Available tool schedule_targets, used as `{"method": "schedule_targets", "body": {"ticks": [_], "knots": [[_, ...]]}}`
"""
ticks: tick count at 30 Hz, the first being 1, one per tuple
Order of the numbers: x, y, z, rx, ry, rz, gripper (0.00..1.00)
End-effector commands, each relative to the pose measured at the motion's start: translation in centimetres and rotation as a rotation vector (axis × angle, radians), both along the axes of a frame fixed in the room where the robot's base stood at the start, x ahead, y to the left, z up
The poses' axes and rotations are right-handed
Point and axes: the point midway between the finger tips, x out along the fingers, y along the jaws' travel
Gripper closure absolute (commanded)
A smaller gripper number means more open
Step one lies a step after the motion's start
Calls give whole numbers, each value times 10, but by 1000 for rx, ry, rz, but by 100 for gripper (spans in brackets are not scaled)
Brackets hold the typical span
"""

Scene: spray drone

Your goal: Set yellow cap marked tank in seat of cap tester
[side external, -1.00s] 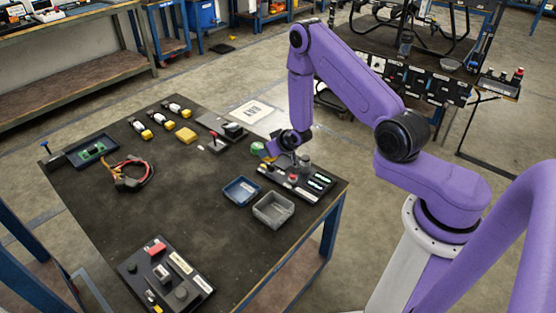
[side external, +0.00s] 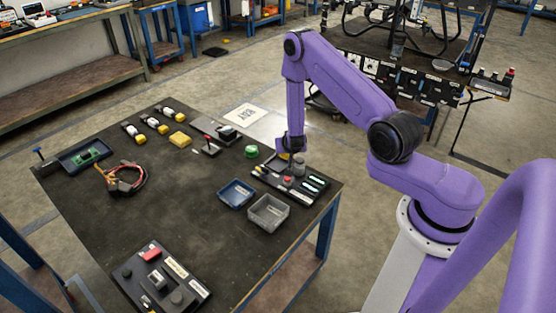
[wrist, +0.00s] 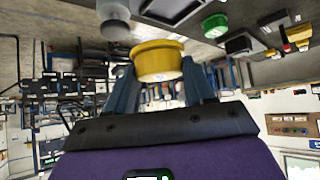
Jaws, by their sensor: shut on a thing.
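My gripper (wrist: 160,80) is shut on a yellow cap (wrist: 158,62), held between its two blue fingertips in the wrist view. No marking on the cap can be read. In the side view my gripper (side external: 286,158) points down over the back left part of a black board (side external: 302,195), and the arm and fingers mostly hide the cap. The board carries a grey round post, a red button and several pale green strips; it appears to be the cap tester. The seat cannot be made out. The wrist view shows a grey cylinder (wrist: 113,22) beyond the cap.
A green cap (side external: 251,152) stands left of the board. A blue bin (side external: 237,194) and a grey bin (side external: 268,212) sit in front of it. Another black panel (side external: 166,281) is at the table's front. The table's middle is clear.

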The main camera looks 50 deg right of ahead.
Motion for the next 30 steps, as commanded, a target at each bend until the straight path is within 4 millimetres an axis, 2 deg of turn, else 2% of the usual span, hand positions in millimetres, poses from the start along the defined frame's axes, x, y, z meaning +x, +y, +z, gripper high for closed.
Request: {"method": "schedule_targets", "body": {"ticks": [3,13,23,30], "knots": [[18,-6,-12,1,0,1,78],[49,-17,-52,0,0,0,78],[61,-21,-68,1,0,1,78],[60,-21,-94,1,0,1,78]]}}
